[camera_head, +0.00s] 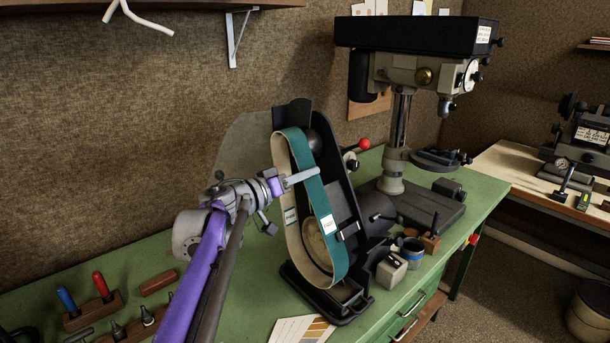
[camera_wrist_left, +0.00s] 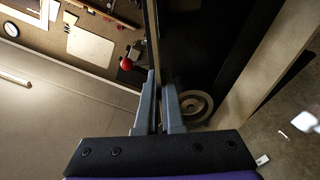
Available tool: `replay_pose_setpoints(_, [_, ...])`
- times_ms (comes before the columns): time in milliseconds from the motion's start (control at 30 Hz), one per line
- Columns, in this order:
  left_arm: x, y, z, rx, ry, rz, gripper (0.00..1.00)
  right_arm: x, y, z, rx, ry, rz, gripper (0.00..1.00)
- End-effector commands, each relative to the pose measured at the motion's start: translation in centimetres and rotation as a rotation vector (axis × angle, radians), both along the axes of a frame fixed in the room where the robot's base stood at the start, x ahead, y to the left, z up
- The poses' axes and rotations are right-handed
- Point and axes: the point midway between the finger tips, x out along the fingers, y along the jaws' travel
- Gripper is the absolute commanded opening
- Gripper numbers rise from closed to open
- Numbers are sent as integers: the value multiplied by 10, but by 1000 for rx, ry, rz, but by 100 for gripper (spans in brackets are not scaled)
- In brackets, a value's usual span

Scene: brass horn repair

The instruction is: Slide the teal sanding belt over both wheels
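The teal sanding belt (camera_head: 314,195) is a long upright loop with a tan inner face and white labels. It stands at the front of the black belt sander (camera_head: 348,200). The pale lower wheel (camera_head: 316,243) and dark upper wheel (camera_head: 314,144) show through the loop. I cannot tell whether the belt rests on either wheel. My left gripper (camera_head: 302,177) is at the belt's upper half, its fingers shut on the band. In the left wrist view the belt (camera_wrist_left: 156,45) is a thin edge-on strip between the fingers (camera_wrist_left: 159,105), with a wheel (camera_wrist_left: 195,105) close by. My right gripper is out of view.
A drill press (camera_head: 398,110) stands right of the sander on the green bench (camera_head: 245,285). Tins and a small grey box (camera_head: 391,271) sit by the sander's right side. A tool rack (camera_head: 93,312) with red and blue handles lies at left. A red knob (camera_head: 364,144) sticks out behind.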

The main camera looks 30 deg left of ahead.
Motion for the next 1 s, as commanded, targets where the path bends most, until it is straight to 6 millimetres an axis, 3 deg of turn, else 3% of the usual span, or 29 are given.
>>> replay_pose_setpoints(1000, [10,-4,0,0,0,0,0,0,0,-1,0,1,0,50])
